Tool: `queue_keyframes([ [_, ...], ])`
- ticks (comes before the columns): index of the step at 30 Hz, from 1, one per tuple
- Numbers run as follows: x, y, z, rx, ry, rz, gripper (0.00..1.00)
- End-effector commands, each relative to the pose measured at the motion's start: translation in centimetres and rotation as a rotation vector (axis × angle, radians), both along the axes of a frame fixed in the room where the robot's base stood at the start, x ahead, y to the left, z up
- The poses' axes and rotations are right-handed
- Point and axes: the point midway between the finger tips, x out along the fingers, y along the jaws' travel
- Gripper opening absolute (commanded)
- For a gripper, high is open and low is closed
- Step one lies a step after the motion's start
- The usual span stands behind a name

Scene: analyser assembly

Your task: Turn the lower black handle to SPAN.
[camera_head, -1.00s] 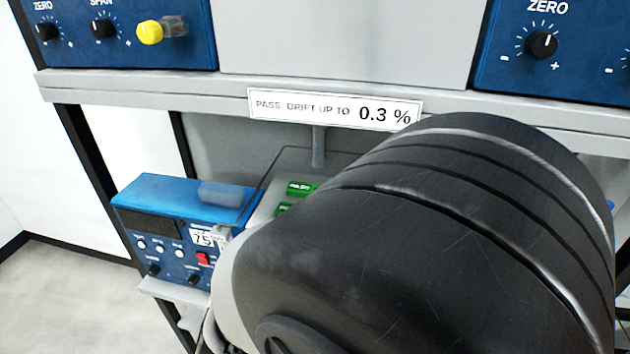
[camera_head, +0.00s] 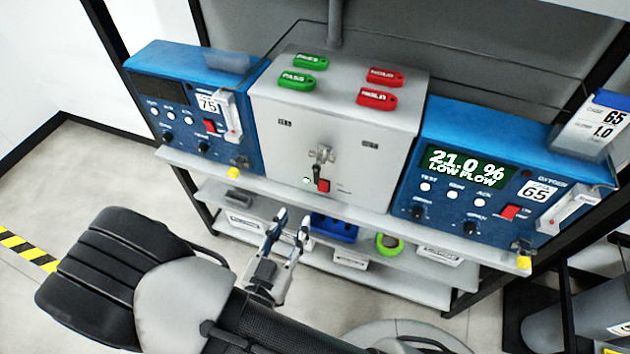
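A grey box (camera_head: 275,155) stands in the middle of the shelf, between two blue analysers. On its front is a metal fitting (camera_head: 323,153), with a small black handle (camera_head: 317,173) just below it that looks roughly upright. A red switch (camera_head: 324,186) sits beside the handle's lower end. Small dark labels lie left and right of the fitting; I cannot read SPAN on them. My gripper (camera_head: 291,217) is open and empty, below and left of the handle, apart from the box, its fingers pointing up toward the shelf edge.
The left blue analyser (camera_head: 190,85) and right blue analyser (camera_head: 480,135) flank the box. Green tags (camera_head: 297,79) and red tags (camera_head: 377,97) lie on its top. The shelf edge (camera_head: 270,190) runs below it. Lower shelves hold a blue bin (camera_head: 335,228) and a green ring (camera_head: 389,245).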

Motion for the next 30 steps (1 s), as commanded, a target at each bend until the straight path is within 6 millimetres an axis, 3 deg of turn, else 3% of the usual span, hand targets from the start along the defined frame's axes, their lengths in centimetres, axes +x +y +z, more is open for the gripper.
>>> queue_keyframes([
  [15,10.4,-3.9,-0.2,0.002,-0.001,-0.005,0.33],
  [21,12.4,-4.6,-0.1,0.001,0.001,-0.002,0.33],
  [30,13.0,-4.7,0.0,0.002,0.002,0.001,0.33],
])
